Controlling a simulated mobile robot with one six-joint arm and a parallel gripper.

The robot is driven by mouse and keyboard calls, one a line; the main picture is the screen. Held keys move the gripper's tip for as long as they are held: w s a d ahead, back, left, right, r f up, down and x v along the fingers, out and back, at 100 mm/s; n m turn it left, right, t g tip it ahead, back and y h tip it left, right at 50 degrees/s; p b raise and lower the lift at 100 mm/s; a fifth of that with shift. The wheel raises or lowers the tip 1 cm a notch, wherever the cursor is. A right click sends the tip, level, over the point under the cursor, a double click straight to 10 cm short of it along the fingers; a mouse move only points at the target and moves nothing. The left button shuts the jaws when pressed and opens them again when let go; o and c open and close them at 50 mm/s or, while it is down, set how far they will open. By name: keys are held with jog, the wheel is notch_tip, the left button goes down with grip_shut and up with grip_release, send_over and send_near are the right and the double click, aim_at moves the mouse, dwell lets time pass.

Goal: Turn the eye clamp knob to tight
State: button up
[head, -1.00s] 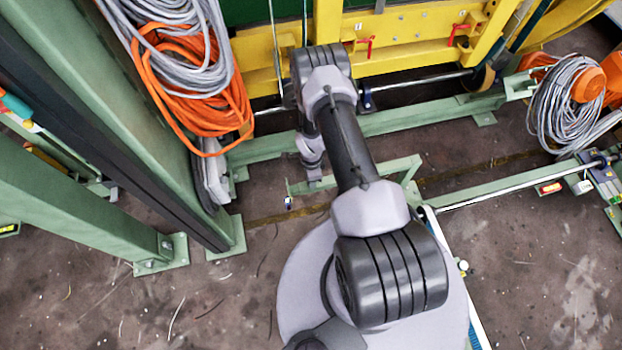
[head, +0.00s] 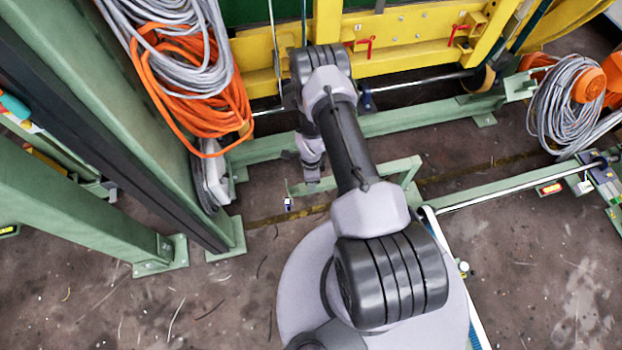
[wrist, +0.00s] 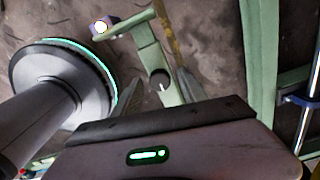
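The eye clamp knob (wrist: 160,79) appears to be the small round black knob with a white pointer line in the wrist view. It sits on a green bar of the frame. My gripper (wrist: 160,90) shows there with one dark finger on each side of the knob's line and a gap between them. It is open, and the knob shows beyond the fingertips. I cannot tell how far apart they are in depth. In the head view my arm's end hangs over the green bar (head: 385,172); the knob and fingers cannot be made out there.
A small white and blue fitting (head: 288,203) is at the bar's left end. Green posts (head: 90,215) stand at left, with orange cable (head: 180,95) and grey cable hanging by them. A yellow frame (head: 410,55) is behind. Bare floor (head: 545,260) lies at right.

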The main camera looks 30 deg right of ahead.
notch_tip(320, 180, up, 17)
jog(key=p, duration=0.6)
jog(key=shift+r+p, duration=0.2)
jog(key=shift+p, duration=0.1)
jog(key=shift+r, duration=0.1)
